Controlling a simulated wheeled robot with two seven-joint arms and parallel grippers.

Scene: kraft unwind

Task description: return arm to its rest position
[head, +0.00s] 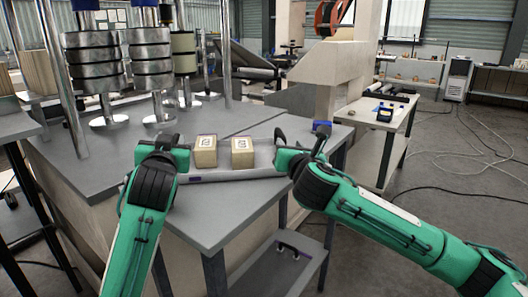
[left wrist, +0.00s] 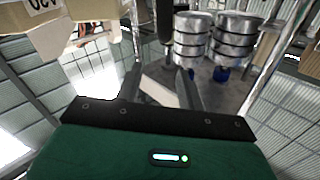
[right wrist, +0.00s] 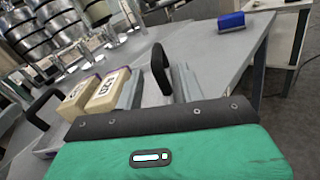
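My left gripper (head: 172,146) is at the left end of a grey tray (head: 232,174) on the bench. In the left wrist view its two grey fingers (left wrist: 160,88) stand apart with nothing held between them. My right gripper (head: 290,150) is at the tray's right end. In the right wrist view its fingers (right wrist: 158,88) are apart, with a dark upright tray handle (right wrist: 160,66) showing between them. I cannot tell whether they surround the handle or stand short of it. The tray holds two labelled kraft boxes, a left box (head: 205,152) and a right box (head: 242,153).
Stacked metal rolls (head: 95,62) on posts stand at the back left. A small blue object (head: 321,127) lies on the bench right of the tray. A side table (head: 372,112) stands further right. The bench front (head: 225,205) is clear, with a lower shelf (head: 275,268) before it.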

